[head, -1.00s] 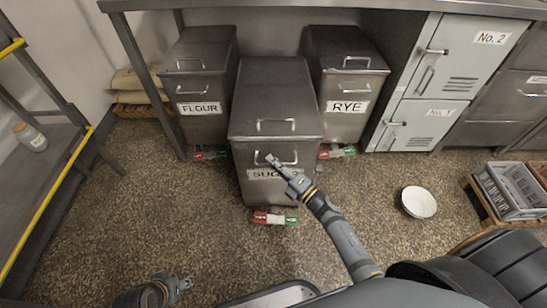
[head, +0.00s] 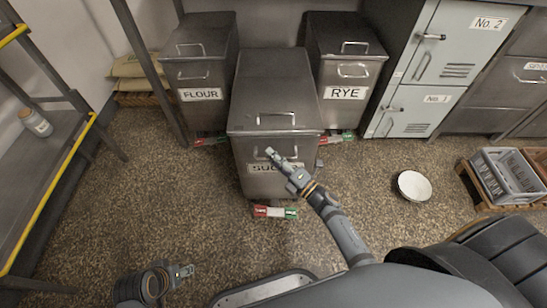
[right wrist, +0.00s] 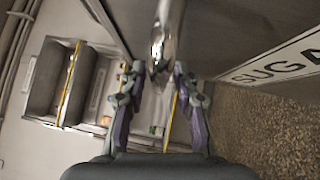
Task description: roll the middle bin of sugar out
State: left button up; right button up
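The grey metal sugar bin (head: 275,92) stands in the middle, forward of the bins on both sides. Its label is partly covered by my right gripper (head: 270,153), which is at the front handle. The SUGAR label (right wrist: 280,66) shows at the right there.
A white bowl (head: 414,186) lies on the floor at right, near a grey crate (head: 507,177). A yellow-edged shelf (head: 50,175) stands at left. The floor in front is mostly clear.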

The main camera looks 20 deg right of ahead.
jog(key=shift+s+d, duration=0.1)
jog(key=shift+s, duration=0.05)
jog(key=v, duration=1.1)
jog(key=shift+s+d, duration=0.2)
jog(key=shift+s, duration=0.1)
